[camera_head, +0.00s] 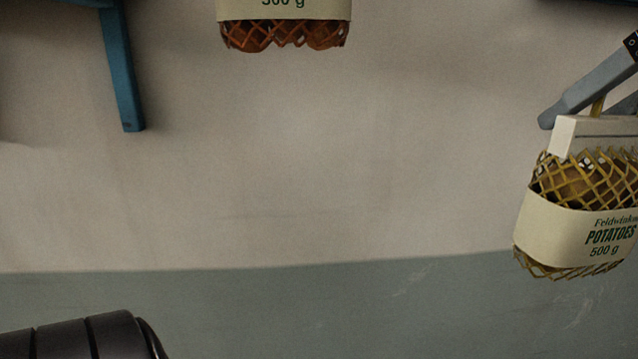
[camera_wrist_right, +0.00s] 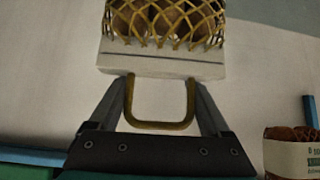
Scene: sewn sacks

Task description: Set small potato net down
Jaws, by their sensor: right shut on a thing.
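The small potato net (camera_head: 575,222) hangs at the right of the head view. It has yellow mesh, a cream band reading "POTATOES 500 g" and a white header strip on top. My right gripper (camera_head: 588,106) is above it, shut on its yellow-brown handle. In the right wrist view the handle loop lies between the fingers of my right gripper (camera_wrist_right: 162,100), and the potato net (camera_wrist_right: 165,22) shows beyond them, cut off by the frame. The net's right edge is cut off in the head view. My left gripper is not in view.
Another net (camera_head: 285,36) with orange-red contents and a "500 g" band shows at the top of the head view, mostly cut off. A blue bar (camera_head: 122,75) stands at the upper left. The pale surface between the two nets is clear.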

